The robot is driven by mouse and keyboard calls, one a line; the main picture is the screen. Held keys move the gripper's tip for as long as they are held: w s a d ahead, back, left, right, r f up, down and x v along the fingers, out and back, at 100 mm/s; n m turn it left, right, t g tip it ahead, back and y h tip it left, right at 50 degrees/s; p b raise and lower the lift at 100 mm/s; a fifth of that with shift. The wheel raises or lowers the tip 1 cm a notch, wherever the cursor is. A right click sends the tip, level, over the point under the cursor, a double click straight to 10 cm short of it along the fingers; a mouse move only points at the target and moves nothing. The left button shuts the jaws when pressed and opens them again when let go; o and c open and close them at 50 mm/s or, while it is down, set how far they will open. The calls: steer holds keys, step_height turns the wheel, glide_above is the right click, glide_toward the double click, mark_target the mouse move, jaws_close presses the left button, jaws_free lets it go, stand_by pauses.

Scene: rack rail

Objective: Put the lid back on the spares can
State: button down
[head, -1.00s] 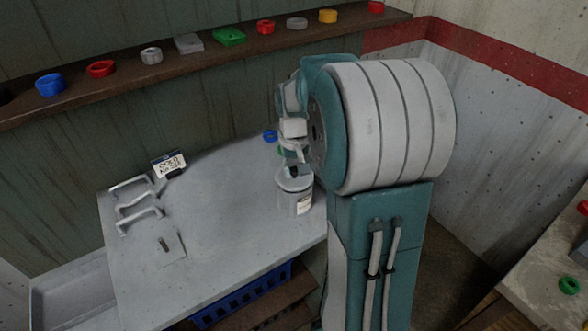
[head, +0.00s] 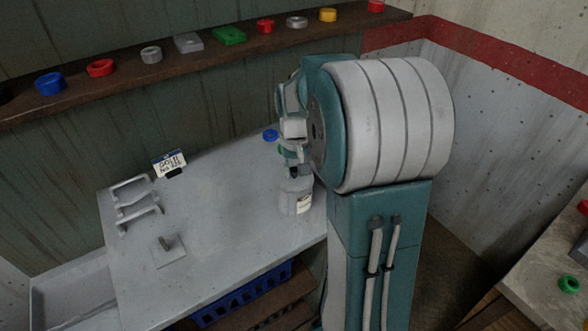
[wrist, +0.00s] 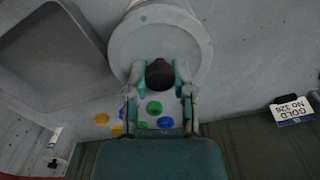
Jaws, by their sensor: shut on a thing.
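The spares can (head: 296,203) is a grey cylinder with a pale label, upright near the right edge of the grey bench. In the wrist view, my gripper (wrist: 159,72) is shut on the black knob (wrist: 159,77) of the round grey lid (wrist: 158,42). In the head view, my gripper (head: 294,170) is directly above the can and hides much of its top. The lid is over the can's mouth, but I cannot tell whether it is seated or slightly raised.
Pale handles (head: 138,216), a small plate with an upright tab (head: 169,250) and a sign card (head: 169,163) are on the bench's left. A blue cap (head: 270,135) is behind my gripper. A shelf (head: 120,91) holds coloured rings. The bench middle is clear.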

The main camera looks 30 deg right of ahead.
steer(key=shift+c, duration=2)
jaws_free()
steer(key=o, duration=0.4)
steer(key=shift+r, duration=3.5)
